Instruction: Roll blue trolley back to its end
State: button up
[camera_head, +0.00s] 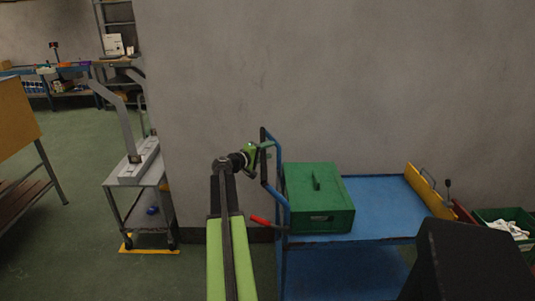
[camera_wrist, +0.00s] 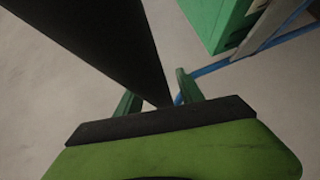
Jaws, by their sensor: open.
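The blue trolley (camera_head: 385,194) stands against the grey wall, right of centre in the head view. Its upright push handle (camera_head: 277,178) is at its left end, with a blue post and a dark bar. My gripper (camera_head: 268,148) is at the upper part of this handle, with its jaws apart. In the wrist view its two green fingers (camera_wrist: 158,97) stand on either side of the lower end of a dark bar (camera_wrist: 105,40). I cannot tell whether they touch it. A blue rail (camera_wrist: 210,68) runs off to the right there.
A green box (camera_head: 319,200) sits on the trolley's left part. A yellow upright plate (camera_head: 424,188) is at its right end. A red lever (camera_head: 262,221) sticks out near the handle. A grey cart (camera_head: 130,188) stands left; green floor is open beyond. A green crate (camera_head: 507,216) is far right.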

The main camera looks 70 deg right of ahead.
jog(key=shift+d, duration=0.15)
grip_shut()
dwell(1.3)
dwell(0.3)
